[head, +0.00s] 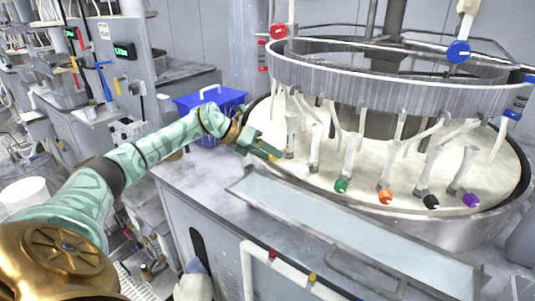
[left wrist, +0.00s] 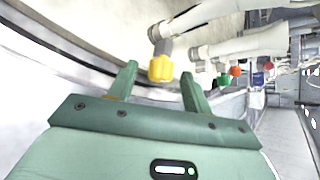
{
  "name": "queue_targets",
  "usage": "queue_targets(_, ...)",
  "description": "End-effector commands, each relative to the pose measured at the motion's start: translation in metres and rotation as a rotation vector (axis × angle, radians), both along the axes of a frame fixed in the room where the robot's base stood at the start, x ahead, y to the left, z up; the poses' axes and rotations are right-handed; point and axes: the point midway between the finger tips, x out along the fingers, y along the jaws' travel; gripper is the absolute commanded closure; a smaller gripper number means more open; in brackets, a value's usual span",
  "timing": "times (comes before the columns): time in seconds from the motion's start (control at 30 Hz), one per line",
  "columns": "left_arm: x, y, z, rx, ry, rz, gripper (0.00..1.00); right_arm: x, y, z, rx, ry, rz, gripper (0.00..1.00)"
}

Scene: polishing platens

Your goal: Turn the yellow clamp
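The yellow clamp (left wrist: 161,68) is a lobed knob on the end of a grey stem from a white pipe. In the left wrist view it shows just beyond and between the fingertips of my left gripper (left wrist: 160,77). The fingers are spread on both sides of it, and I see no contact. In the head view my left gripper (head: 268,148) reaches over the left rim of the round platen, and a little of the yellow clamp (head: 273,157) shows beside its fingertips; the gripper hides part of it. My right gripper is not in view.
Green (head: 341,185), orange (head: 385,197), black (head: 431,201) and purple (head: 470,200) knobs stand along the platen's (head: 315,187) front. A grey ring (head: 390,88) hangs above. A blue basket (head: 208,101) stands behind my left forearm. The counter in front is mostly clear.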

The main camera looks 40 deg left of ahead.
Motion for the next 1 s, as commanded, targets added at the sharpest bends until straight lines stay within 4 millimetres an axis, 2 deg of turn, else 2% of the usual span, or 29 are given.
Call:
queue_targets(0.37, -0.007, 0.006, 0.005, 0.004, 0.0, 0.002, 0.51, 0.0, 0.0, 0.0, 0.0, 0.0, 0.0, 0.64)
queue_targets(0.47, -0.018, 0.016, 0.016, 0.005, 0.002, 0.002, 0.51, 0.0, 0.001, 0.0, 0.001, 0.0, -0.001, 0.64)
queue_targets(0.8, -0.076, 0.064, 0.068, 0.008, 0.008, 0.003, 0.51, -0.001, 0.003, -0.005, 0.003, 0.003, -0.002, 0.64)
queue_targets(1.0, -0.096, 0.079, 0.089, 0.004, 0.005, 0.001, 0.51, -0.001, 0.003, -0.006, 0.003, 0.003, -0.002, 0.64)
